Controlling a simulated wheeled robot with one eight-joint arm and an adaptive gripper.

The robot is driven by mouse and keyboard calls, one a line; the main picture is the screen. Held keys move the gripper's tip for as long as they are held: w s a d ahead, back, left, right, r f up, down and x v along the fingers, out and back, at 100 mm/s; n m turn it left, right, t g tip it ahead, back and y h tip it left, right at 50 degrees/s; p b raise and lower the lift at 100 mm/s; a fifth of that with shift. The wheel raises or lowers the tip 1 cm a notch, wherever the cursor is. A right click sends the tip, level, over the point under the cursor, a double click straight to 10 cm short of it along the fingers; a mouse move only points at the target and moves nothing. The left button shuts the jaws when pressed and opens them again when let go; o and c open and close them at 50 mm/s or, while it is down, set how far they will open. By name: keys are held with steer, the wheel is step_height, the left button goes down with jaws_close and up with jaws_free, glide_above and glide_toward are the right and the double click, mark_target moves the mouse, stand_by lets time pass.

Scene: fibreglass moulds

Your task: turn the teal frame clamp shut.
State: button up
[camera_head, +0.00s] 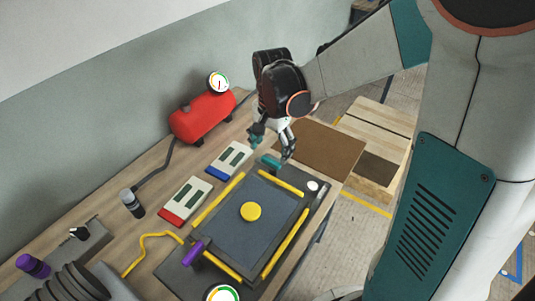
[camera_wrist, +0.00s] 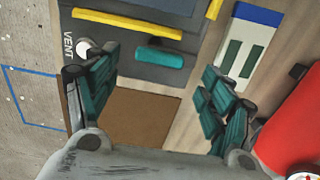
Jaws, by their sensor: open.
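The teal frame clamp (camera_head: 271,161) is a short rounded bar at the far edge of the dark mould plate, beside a yellow strip. In the wrist view the clamp (camera_wrist: 159,58) lies crosswise, parallel to the yellow strip. My gripper (camera_head: 272,145) is just above the clamp in the head view. In the wrist view my gripper (camera_wrist: 155,85) is open, with teal-padded fingers wide apart and nothing between them. The clamp shows beyond the fingertips, between their lines. A purple clamp (camera_head: 193,251) sits at the near side of the mould. I cannot tell whether the gripper touches the teal clamp.
A red tank with a gauge (camera_head: 203,116) stands at the back of the bench. A blue-ended box (camera_head: 229,160) and a red-ended box (camera_head: 185,201) lie left of the mould. A brown board (camera_head: 318,150) is beyond it. A white vent knob (camera_wrist: 83,46) is near the clamp.

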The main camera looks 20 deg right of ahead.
mark_target(271, 160)
steer(key=shift+f+b, duration=0.55)
steer(key=shift+f, duration=1.6)
steer(key=c, duration=1.1)
